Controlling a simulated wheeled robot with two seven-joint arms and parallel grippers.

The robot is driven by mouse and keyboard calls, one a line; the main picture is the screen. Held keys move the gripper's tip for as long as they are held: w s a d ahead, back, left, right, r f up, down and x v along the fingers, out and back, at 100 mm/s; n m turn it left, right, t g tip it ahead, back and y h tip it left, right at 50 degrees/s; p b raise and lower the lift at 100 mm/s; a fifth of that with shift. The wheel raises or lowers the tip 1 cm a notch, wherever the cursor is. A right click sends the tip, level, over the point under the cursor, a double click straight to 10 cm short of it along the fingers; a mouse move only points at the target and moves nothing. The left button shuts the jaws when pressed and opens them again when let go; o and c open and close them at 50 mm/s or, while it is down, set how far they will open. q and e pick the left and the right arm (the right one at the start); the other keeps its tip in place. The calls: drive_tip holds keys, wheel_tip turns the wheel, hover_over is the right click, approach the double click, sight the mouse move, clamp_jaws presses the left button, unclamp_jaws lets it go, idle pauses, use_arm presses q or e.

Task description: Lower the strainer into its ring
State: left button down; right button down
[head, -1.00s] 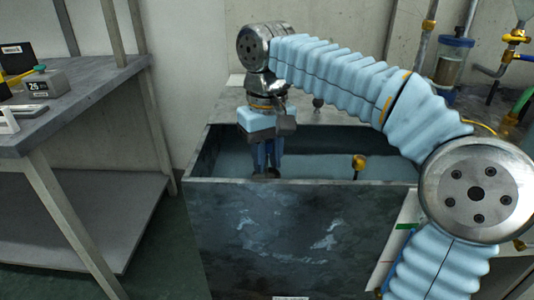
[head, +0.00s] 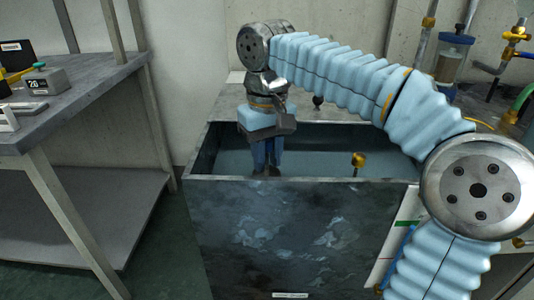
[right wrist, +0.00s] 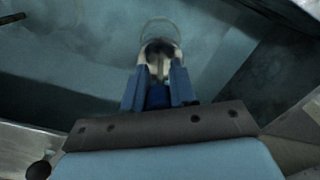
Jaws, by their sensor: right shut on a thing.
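My right gripper (head: 267,168) points down into the open dark tank from above, near its left front corner. In the right wrist view its blue fingers (right wrist: 160,78) are shut on the strainer (right wrist: 160,60), a pale, brownish piece with a dark blue part between the fingers. Most of the strainer is hidden by the fingers, and in the head view the tank's front wall hides its lower end. A thin round hoop, seemingly the ring (right wrist: 161,20), shows just beyond the strainer. I cannot tell whether they touch. My left gripper is not in view.
The tank (head: 300,235) has a raised front wall and blue-grey water inside. A brass fitting (head: 358,160) stands at its right inside. A metal workbench (head: 95,92) with a small display box (head: 48,82) is at the left. Pipes and a clear filter bowl (head: 452,58) are at right.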

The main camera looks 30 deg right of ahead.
sight(267, 168)
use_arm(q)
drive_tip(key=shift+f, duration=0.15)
use_arm(e)
drive_tip(key=shift+f, duration=0.2)
use_arm(q)
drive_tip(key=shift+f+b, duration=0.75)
drive_tip(key=shift+b, duration=0.15)
use_arm(e)
drive_tip(key=shift+f, duration=1.35)
drive_tip(key=c, duration=0.8)
unclamp_jaws()
wheel_tip(267, 168, up, 4)
drive_tip(key=p, duration=0.3)
drive_tip(key=shift+f, duration=0.25)
wheel_tip(267, 168, up, 5)
drive_tip(key=p, duration=0.5)
drive_tip(key=shift+f, duration=0.2)
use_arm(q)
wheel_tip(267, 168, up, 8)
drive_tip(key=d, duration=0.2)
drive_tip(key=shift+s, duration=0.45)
